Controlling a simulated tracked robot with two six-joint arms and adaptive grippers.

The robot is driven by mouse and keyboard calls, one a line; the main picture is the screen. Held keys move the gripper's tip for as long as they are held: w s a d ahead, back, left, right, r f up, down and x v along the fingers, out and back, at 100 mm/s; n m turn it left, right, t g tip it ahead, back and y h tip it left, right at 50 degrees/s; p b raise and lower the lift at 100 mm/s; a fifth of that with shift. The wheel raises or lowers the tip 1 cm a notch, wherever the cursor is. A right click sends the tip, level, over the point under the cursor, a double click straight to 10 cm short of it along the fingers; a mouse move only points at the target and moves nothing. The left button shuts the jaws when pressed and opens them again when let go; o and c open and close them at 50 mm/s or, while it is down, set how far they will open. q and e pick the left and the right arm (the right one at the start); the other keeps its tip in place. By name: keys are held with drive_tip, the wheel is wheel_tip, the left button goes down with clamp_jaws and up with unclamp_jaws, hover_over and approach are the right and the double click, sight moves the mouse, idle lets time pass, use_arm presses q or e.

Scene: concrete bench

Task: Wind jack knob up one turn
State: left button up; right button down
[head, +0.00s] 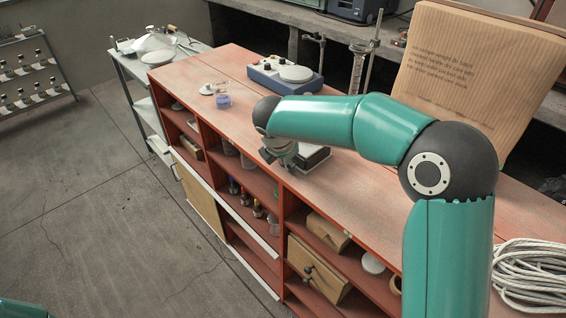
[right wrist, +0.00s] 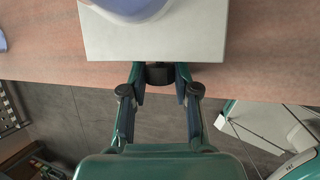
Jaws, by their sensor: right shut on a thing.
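The jack shows in the right wrist view as a pale square top plate (right wrist: 155,38) at the bench edge. Its dark knob (right wrist: 160,74) sticks out below the plate's near edge. My right gripper (right wrist: 160,84) is shut on the knob, with a finger on each side. In the head view the jack (head: 314,157) stands near the front edge of the bench, partly hidden by my right arm. There my right gripper (head: 280,153) is beside it, and the knob is hidden. My left gripper is out of view.
A pale bluish round object (right wrist: 130,6) is over the plate, cut off by the frame.

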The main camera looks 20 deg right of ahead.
drive_tip(key=c, duration=0.8)
unclamp_jaws()
drive_tip(key=shift+c, duration=0.2)
drive_tip(key=shift+r, duration=0.1)
drive_tip(key=v, duration=1.1)
drive_tip(key=shift+s+r, duration=0.25)
drive_tip(key=shift+r, duration=0.05)
drive_tip(key=shift+a+f, duration=0.1)
